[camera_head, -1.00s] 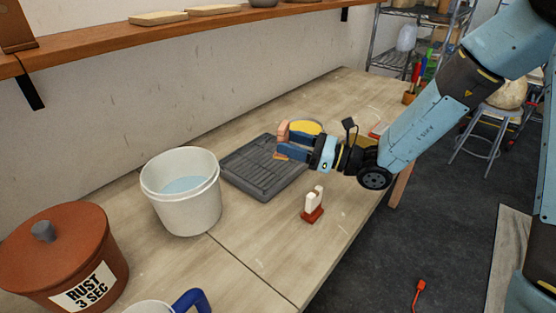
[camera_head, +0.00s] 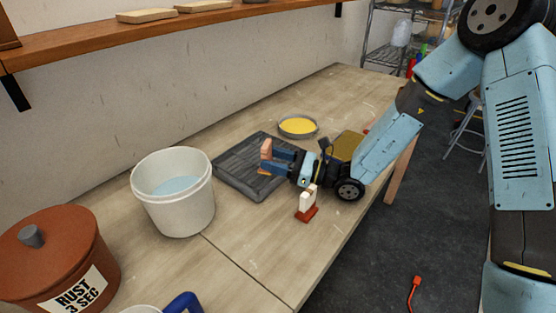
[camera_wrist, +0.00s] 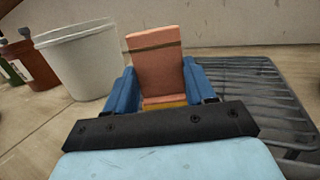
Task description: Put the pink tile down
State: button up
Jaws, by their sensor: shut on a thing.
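The pink tile (camera_wrist: 155,62) stands upright between the blue fingers of my gripper (camera_wrist: 160,88), with a dark band across it. In the head view the pink tile (camera_head: 266,150) shows at the tips of my gripper (camera_head: 270,158), which is shut on it. They are over the dark grey slatted rack (camera_head: 232,178). Whether the tile's lower edge touches the rack cannot be told. The rack also shows to the right in the wrist view (camera_wrist: 262,85).
A white bucket (camera_head: 172,205) with pale blue liquid stands left of the rack. A yellow-filled dish (camera_head: 298,127) lies behind it. A small white-and-red holder (camera_head: 307,204) stands near the front edge. A brown lidded pot (camera_head: 55,260) is at left. Bare tabletop (camera_head: 240,238) lies in front.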

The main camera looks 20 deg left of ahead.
jog(key=o, duration=1.2)
jog(key=shift+f, duration=0.1)
jog(key=shift+c, duration=0.2)
jog(key=d, duration=0.4)
jog(key=w+d+f, duration=0.1)
jog(key=d, duration=0.7)
jog(key=shift+w+f, duration=0.15)
jog(key=shift+f, duration=0.05)
